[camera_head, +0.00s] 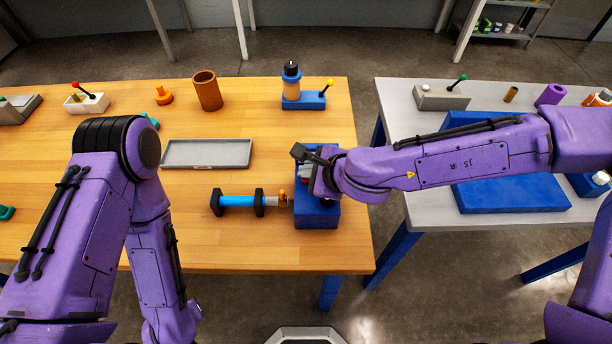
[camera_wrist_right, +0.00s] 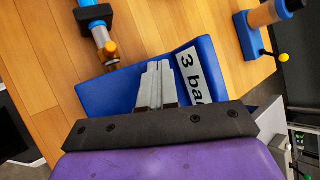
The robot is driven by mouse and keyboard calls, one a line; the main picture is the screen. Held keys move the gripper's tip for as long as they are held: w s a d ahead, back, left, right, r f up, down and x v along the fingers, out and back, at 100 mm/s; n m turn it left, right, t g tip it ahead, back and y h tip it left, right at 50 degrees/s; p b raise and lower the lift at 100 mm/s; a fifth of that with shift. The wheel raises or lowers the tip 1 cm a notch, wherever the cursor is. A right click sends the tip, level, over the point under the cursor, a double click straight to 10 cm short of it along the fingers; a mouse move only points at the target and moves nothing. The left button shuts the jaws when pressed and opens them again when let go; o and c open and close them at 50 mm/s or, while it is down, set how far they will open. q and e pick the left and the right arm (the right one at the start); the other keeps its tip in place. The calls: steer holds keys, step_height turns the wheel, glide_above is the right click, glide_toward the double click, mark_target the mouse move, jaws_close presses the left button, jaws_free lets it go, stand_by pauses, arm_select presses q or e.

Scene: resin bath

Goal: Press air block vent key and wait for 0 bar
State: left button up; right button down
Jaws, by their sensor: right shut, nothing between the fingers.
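The air block (camera_head: 316,214) is a blue box near the right edge of the wooden table. In the right wrist view the blue block (camera_wrist_right: 112,88) carries a white label (camera_wrist_right: 190,75) that reads "3 ba", with its end cut off. My right gripper (camera_head: 309,172) is over the block; in the right wrist view its grey fingers (camera_wrist_right: 158,72) are together, with nothing between them. The fingertips point down at the block's face and hide the vent key; I cannot tell whether they touch it. My left arm shows at the left, but its gripper is not in view.
A blue cylinder (camera_head: 237,201) in black end holders lies left of the block. A grey tray (camera_head: 207,153) lies behind it. A bottle on a blue stand with a yellow-knobbed lever (camera_head: 304,99) and a brown cup (camera_head: 207,91) stand farther back. A grey table (camera_head: 490,219) stands right, across a gap.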

steer(key=shift+f, duration=0.35)
steer(key=shift+r, duration=0.1)
stand_by(0.4)
steer(key=shift+r+p, duration=0.75)
steer(key=shift+r, duration=0.1)
steer(key=shift+r, duration=0.1)
step_height(320, 180, up, 5)
steer(key=p, duration=0.5)
stand_by(0.4)
